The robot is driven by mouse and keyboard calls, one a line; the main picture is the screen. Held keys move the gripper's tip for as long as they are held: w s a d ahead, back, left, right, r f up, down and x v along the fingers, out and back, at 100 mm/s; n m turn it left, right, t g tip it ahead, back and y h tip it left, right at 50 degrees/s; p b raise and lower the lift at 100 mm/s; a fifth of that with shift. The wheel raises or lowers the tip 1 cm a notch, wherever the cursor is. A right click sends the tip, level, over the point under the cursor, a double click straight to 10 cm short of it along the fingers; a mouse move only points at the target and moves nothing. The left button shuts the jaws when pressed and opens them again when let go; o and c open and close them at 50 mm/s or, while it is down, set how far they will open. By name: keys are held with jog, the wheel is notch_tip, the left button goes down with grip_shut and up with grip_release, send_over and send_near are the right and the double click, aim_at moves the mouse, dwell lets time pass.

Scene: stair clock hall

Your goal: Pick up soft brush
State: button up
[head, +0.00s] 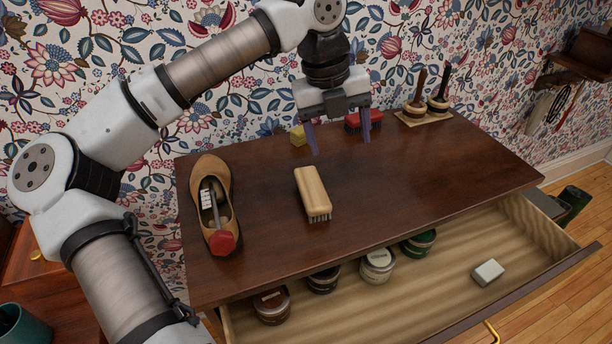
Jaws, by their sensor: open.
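A pale wooden brush (311,190) with short greyish bristles lies on the middle of the dark wooden top. A red brush (353,122) with dark bristles lies farther back, partly hidden behind my gripper. The view does not show which of the two is softer. My gripper (338,139) is open and empty, pointing down above the back of the top. Its two purple fingers are apart, the right one in front of the red brush. The pale brush is nearer the front and apart from the fingers.
A tan shoe (212,203) with a red-ended insert stands at left. A yellow block (298,136) lies at the back. Two handled daubers stand on a small tray (444,118) at back right. The open drawer (430,292) holds several round tins and a white block (487,272). The right of the dark top (450,170) is clear.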

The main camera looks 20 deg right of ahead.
jog(key=w+a+f+n+y, duration=0.2)
jog(key=w+a, duration=0.1)
jog(key=p, duration=0.2)
send_over(312, 186)
jog(key=shift+t, duration=0.4)
notch_tip(312, 186, down, 7)
jog(key=shift+s+d+f, duration=0.1)
jog(key=shift+d, duration=0.05)
jog(key=shift+f+p, duration=1)
jog(key=shift+f, duration=1.9)
jog(key=c, duration=1.1)
